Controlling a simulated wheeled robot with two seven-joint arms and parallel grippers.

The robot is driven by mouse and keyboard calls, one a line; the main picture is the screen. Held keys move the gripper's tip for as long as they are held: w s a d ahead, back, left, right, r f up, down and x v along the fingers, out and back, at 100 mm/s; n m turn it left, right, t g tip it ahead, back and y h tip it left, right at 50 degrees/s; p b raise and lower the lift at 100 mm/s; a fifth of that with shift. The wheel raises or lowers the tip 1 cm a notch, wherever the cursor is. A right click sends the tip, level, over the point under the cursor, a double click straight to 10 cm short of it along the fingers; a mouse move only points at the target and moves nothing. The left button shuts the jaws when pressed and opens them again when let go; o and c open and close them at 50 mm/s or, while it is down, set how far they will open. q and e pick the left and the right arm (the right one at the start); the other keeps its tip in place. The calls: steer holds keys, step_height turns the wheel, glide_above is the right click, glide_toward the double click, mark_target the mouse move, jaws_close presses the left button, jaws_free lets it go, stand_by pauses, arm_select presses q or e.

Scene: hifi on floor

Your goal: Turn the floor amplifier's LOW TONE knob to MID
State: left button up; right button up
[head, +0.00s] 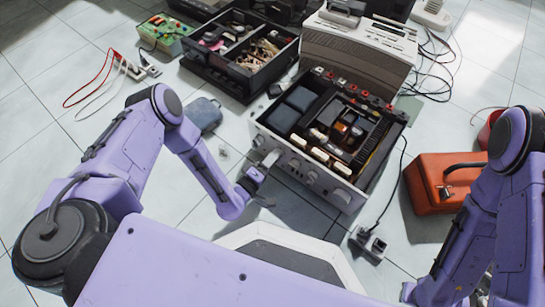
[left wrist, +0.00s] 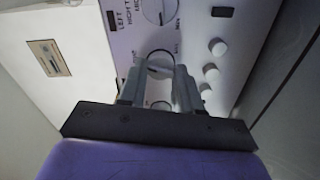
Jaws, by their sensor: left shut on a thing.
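The floor amplifier (head: 352,197) stands open-topped on the tiles, its pale front panel with several knobs facing me. My left gripper (head: 268,161) is at the left part of this panel. In the left wrist view its two fingers (left wrist: 160,92) are shut around a round pale knob (left wrist: 159,64), one finger on each side. The fingers hide part of this knob, its pointer and its label. Above it in that view is a larger dial knob (left wrist: 160,10), with partly cut-off print reading LEFT, HIGH T and MID. My right arm reaches the bottom right; its gripper is barely visible there.
Small round buttons (left wrist: 217,47) stick out beside the held knob. A red toolbox (head: 440,185) and a socket block (head: 370,243) with a cable lie right of the amplifier. A black parts case (head: 235,80) and a beige device (head: 355,50) stand behind.

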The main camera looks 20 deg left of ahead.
arm_select(q)
steer(key=shift+s+n, duration=0.1)
steer(key=shift+n, duration=2)
steer(key=shift+f, duration=0.1)
steer(key=o, duration=1)
steer(key=shift+o, duration=0.2)
